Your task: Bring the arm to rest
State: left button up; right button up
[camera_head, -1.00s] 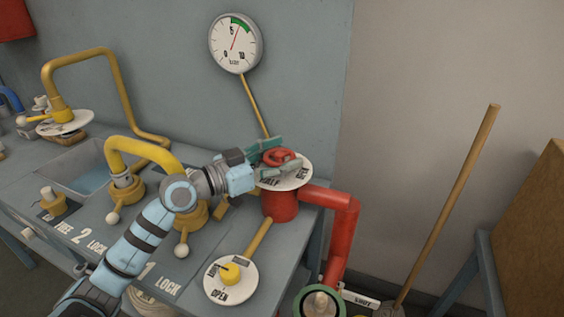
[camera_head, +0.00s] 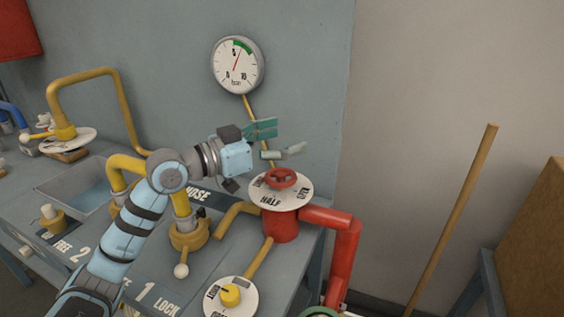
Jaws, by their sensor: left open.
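My left arm comes in from the lower left over the bench. Its left gripper (camera_head: 280,141) is open and empty, in the air above and behind the red handwheel (camera_head: 281,178), and apart from it. The handwheel sits on a white dial plate (camera_head: 293,196), where the word HALF can be read, on top of a red valve body (camera_head: 281,226). My right gripper is not in view.
A pressure gauge (camera_head: 238,64) hangs on the wall behind the gripper. A yellow knob (camera_head: 230,295) on a white dial stands at the bench front. Yellow pipes (camera_head: 92,78) rise at the left. A wooden pole (camera_head: 452,222) leans at the right.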

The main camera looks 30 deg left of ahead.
pick_arm(q)
jog(key=shift+r, duration=0.4)
